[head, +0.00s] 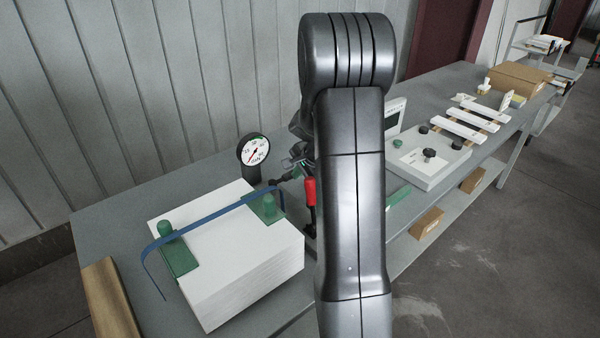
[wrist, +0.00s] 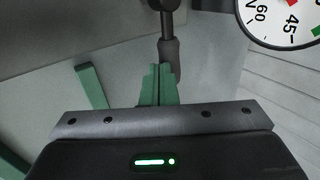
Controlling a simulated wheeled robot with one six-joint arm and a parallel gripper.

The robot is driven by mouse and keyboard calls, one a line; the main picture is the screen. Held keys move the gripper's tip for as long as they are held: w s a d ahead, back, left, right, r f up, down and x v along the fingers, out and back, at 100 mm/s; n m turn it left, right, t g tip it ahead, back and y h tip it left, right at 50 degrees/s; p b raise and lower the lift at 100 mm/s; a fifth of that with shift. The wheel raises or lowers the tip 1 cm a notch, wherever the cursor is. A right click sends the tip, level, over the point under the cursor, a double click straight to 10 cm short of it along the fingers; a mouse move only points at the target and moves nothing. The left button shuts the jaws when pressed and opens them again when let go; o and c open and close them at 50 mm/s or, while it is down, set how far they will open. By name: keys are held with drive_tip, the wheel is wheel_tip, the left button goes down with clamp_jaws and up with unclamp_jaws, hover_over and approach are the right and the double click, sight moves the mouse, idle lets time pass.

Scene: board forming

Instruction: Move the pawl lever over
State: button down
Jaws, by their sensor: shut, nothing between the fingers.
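A dark lever with a thick rounded grip (wrist: 169,50), which looks like the pawl lever, hangs down in the wrist view. My gripper (wrist: 158,72) is shut and empty, its green fingertips at the lower end of that grip; I cannot tell whether they touch. In the head view my gripper is mostly hidden behind my arm, beside the gauge. A short dark piece (head: 281,180) shows there near a red handle (head: 310,191), partly covered by my arm. A blue strap (head: 205,219) runs over the stack of white boards (head: 235,262).
A round pressure gauge (head: 253,151) stands behind the stack and also shows in the wrist view (wrist: 285,18). Green corner pieces (head: 178,254) sit under the strap. A grey control box (head: 428,165) is to the right on the bench (head: 110,215).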

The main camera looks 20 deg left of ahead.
drive_tip(key=shift+w+a+n+g+y+b, duration=0.3)
drive_tip(key=shift+w+n+g+b, duration=0.15)
drive_tip(key=shift+n+b, duration=0.5)
drive_tip(key=w+a+n+g+b, duration=0.1)
drive_tip(key=a+n+g+b, duration=0.1)
drive_tip(key=n, duration=0.1)
drive_tip(key=shift+w+f+n, duration=0.1)
drive_tip(key=shift+w+n, duration=0.15)
drive_tip(key=shift+w, duration=0.15)
drive_tip(key=a+n+g, duration=0.1)
drive_tip(key=a+n, duration=0.1)
drive_tip(key=w+a+n+g+p, duration=0.1)
drive_tip(key=a+n+g, duration=0.1)
drive_tip(key=n, duration=0.1)
drive_tip(key=shift+a, duration=0.25)
idle(0.3)
